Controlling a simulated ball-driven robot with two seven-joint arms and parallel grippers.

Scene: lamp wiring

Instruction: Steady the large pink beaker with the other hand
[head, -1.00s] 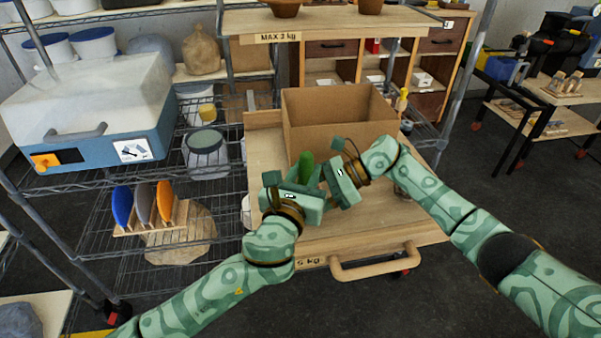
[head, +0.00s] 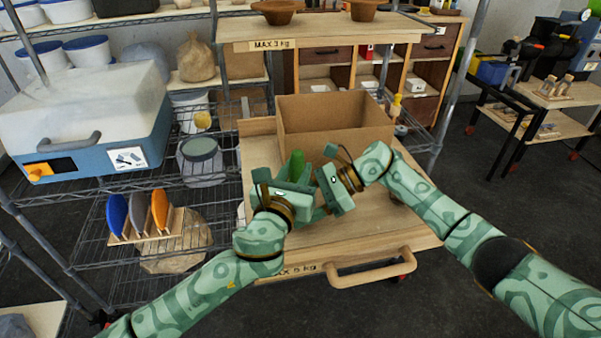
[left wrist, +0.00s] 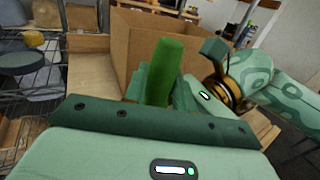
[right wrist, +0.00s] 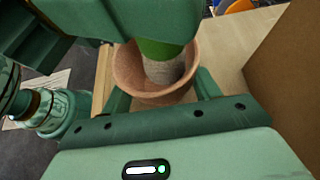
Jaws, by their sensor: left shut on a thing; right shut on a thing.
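The large pink beaker (right wrist: 129,73) shows in the right wrist view as a round, terracotta-pink open vessel. My right gripper (right wrist: 163,100) has its fingers on both sides of it and is shut on it. A green handle (head: 297,165) with a pale speckled lower end (right wrist: 164,70) stands in the beaker's mouth. The handle also shows upright in the left wrist view (left wrist: 163,72). My left gripper (head: 295,187) is shut on this handle, above the beaker. In the head view both grippers are close together and hide the beaker.
An open cardboard box (head: 335,130) stands just behind the grippers on a wooden cart top (head: 370,235) with a front handle (head: 370,268). A wire shelf at the left holds a rack of coloured discs (head: 140,215) and a lidded jar (head: 200,160). The cart top's front right is bare.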

